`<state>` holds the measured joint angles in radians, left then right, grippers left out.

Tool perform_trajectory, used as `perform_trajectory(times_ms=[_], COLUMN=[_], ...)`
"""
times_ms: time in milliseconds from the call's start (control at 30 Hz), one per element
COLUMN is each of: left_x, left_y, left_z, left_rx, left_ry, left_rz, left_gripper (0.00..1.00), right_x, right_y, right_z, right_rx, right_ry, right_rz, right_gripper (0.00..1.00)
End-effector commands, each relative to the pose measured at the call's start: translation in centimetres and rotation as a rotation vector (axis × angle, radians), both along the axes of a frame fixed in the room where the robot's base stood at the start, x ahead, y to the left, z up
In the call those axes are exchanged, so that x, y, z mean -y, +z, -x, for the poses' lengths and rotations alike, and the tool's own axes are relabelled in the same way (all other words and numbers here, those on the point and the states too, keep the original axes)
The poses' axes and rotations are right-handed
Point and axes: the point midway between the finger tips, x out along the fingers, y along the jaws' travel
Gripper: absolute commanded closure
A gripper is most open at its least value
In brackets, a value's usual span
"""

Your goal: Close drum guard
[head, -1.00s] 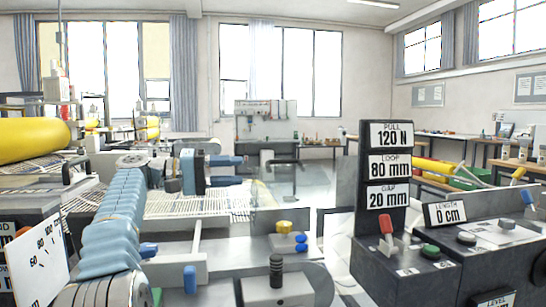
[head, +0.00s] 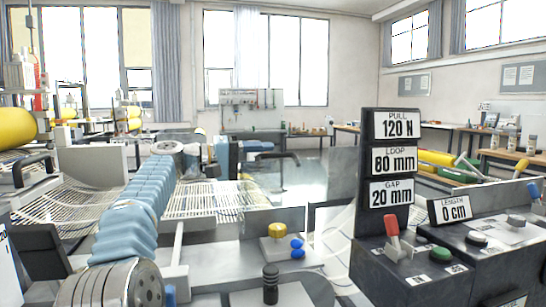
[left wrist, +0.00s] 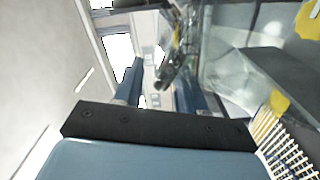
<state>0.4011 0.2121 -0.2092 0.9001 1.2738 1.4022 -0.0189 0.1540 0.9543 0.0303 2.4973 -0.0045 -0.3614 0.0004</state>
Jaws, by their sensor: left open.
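My left arm comes in from the lower left in the head view. Its gripper (head: 268,151) is open and held out to the right above the machine bed, with nothing seen between its fingers. In the left wrist view the two blue fingers (left wrist: 158,92) are spread apart. A clear pane (left wrist: 235,65), which looks like the drum guard, is at the upper right there. A dark bar-like part (left wrist: 176,66) shows beyond the gap between the fingers; I cannot tell whether they touch it. The guard's outline is hard to make out in the head view. My right gripper is not in view.
A control console (head: 440,255) with a red lever (head: 392,228) and a green button (head: 440,254) stands at the right. Its sign post (head: 388,205) rises beside it. A yellow knob (head: 277,230) and white mesh (head: 225,198) are on the machine. Yellow rollers (head: 16,128) are at the left.

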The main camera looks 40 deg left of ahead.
Motion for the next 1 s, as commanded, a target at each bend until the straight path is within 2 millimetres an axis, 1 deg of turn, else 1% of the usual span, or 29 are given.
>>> perform_trajectory(times_ms=[33, 100, 200, 533, 800, 1000], left_x=[0.6, 1.2, 1.7, 1.9, 1.9, 1.9], left_y=[0.0, 0.0, 0.0, 0.0, 0.0, 0.1], left_z=[-0.6, -1.3, -2.0, -2.3, -2.2, -2.2], left_rx=[0.000, -0.001, 0.000, 0.000, 0.001, 0.003], left_ry=[-0.004, -0.003, -0.001, 0.000, 0.000, -0.001], left_rz=[0.000, 0.000, 0.000, 0.000, -0.001, 0.000], left_gripper=[0.60, 0.60, 0.60, 0.60, 1.00, 1.00], right_x=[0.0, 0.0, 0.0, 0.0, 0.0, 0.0], right_y=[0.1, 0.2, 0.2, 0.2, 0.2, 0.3], right_z=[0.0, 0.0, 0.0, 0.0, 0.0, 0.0], right_rx=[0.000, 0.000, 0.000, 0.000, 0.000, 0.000], right_ry=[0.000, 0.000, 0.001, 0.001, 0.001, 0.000], right_rz=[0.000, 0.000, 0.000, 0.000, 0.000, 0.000], right_gripper=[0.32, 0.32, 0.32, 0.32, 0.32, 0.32])
